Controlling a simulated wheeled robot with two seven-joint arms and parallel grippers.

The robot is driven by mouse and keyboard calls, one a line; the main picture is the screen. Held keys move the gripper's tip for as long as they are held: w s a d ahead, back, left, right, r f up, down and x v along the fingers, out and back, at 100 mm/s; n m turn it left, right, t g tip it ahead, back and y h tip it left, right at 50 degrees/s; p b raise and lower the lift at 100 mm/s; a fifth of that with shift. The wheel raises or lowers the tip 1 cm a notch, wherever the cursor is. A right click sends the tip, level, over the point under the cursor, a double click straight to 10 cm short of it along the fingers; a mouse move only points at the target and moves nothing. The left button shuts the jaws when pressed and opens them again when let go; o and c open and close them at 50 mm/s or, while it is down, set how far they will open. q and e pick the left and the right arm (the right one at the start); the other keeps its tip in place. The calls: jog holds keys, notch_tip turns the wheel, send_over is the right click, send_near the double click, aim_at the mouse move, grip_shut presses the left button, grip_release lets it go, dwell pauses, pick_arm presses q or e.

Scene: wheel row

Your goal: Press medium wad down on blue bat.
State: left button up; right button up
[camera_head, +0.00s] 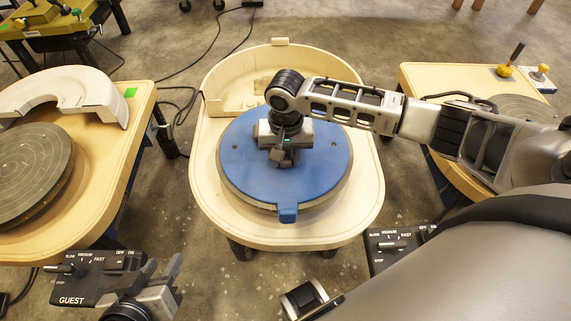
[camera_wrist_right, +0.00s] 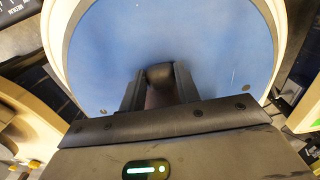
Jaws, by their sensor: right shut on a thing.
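The blue bat (camera_head: 245,160) is a round blue disc lying on the wheel in the middle basin, with a tab at its front edge. It also fills much of the right wrist view (camera_wrist_right: 210,50). My right gripper (camera_head: 283,158) points down over the middle of the bat. It is shut on a dark brown wad (camera_wrist_right: 160,76), seen between the fingers in the right wrist view. The wad is close to the bat; I cannot tell if they touch. My left gripper (camera_head: 162,275) is at the bottom left, apart from the bat, with its fingers spread and nothing visible between them.
The cream basin (camera_head: 365,210) surrounds the middle wheel. A left wheel table (camera_head: 105,190) carries a grey wheel head (camera_head: 30,170) and a part splash pan (camera_head: 70,88). Another wheel table (camera_head: 430,75) stands right, partly behind my arm. A control box marked GUEST (camera_head: 90,280) is near my left gripper.

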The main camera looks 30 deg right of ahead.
pick_arm(q)
jog(key=shift+r+p, duration=0.95)
pick_arm(e)
jog(key=shift+f, duration=0.35)
dwell(1.3)
jog(key=o, duration=1.1)
jog(key=shift+o, duration=0.2)
jog(key=shift+r, duration=0.15)
pick_arm(q)
jog(key=s+a+r+t+y+p, duration=0.1)
jog(key=a+r+t+p, duration=0.1)
jog(key=r+p, duration=0.3)
jog(key=shift+a+r+n, duration=0.3)
jog(key=shift+a+r, duration=0.2)
jog(key=shift+r, duration=1.45)
pick_arm(e)
notch_tip(320, 180, up, 16)
jog(key=shift+f, duration=0.2)
pick_arm(q)
jog(key=shift+s, duration=0.1)
